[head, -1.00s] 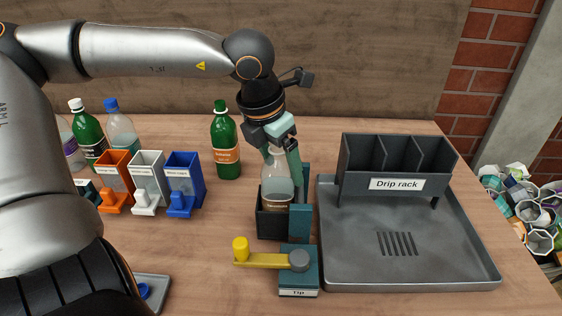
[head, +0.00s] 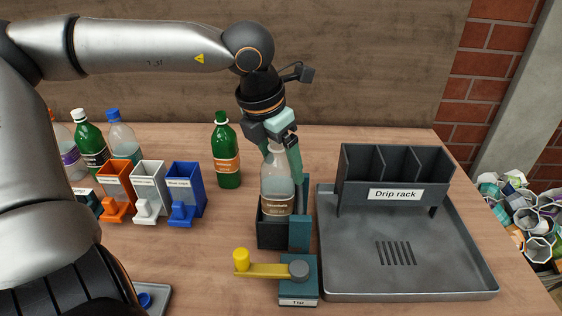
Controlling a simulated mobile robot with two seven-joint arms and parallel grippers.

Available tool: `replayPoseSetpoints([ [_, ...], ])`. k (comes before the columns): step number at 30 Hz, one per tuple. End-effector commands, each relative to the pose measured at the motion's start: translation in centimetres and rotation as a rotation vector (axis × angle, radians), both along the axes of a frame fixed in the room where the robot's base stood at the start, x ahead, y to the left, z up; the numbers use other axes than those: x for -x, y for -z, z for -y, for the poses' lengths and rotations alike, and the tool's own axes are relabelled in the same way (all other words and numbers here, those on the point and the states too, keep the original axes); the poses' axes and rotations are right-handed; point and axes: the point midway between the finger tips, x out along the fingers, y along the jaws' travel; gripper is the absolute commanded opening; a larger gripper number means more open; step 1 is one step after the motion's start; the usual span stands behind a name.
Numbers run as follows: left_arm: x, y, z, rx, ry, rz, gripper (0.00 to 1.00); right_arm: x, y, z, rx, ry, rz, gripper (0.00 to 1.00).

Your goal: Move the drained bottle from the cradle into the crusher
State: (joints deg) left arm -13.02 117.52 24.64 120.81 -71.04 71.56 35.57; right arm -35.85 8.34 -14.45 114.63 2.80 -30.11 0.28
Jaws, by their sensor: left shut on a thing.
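A clear, colourless bottle (head: 277,177) with a brown label stands upright in the dark cradle (head: 272,236). Its lower end is hidden inside the cradle. My left gripper (head: 280,152) reaches down from above and is shut on the bottle's upper part, with its fingers on either side. The neck is mostly hidden by the gripper. The cradle joins a teal tip unit (head: 298,290) with a yellow-knobbed lever (head: 262,269) pointing left. I see nothing I can identify as the crusher. My right gripper is not in view.
A grey tray (head: 342,285) with the drip rack (head: 392,193) stands close to the right of the cradle. A green bottle (head: 225,165) stands behind left. Orange (head: 116,190), white (head: 150,194) and blue (head: 186,192) bins and more bottles stand at left.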

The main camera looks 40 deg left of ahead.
Motion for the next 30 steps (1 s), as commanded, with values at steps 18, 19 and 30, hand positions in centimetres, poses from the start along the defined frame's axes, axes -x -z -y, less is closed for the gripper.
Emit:
replayPoseSetpoints([
  [18,0.0,-4.7,0.0,-0.002,-0.001,0.001,0.31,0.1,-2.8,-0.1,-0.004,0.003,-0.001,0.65],
  [19,0.0,-4.9,0.0,-0.001,0.000,0.001,0.31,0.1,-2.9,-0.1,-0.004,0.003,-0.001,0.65],
  [30,0.0,-5.9,0.0,-0.001,0.000,0.000,0.31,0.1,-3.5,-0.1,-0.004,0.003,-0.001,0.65],
])
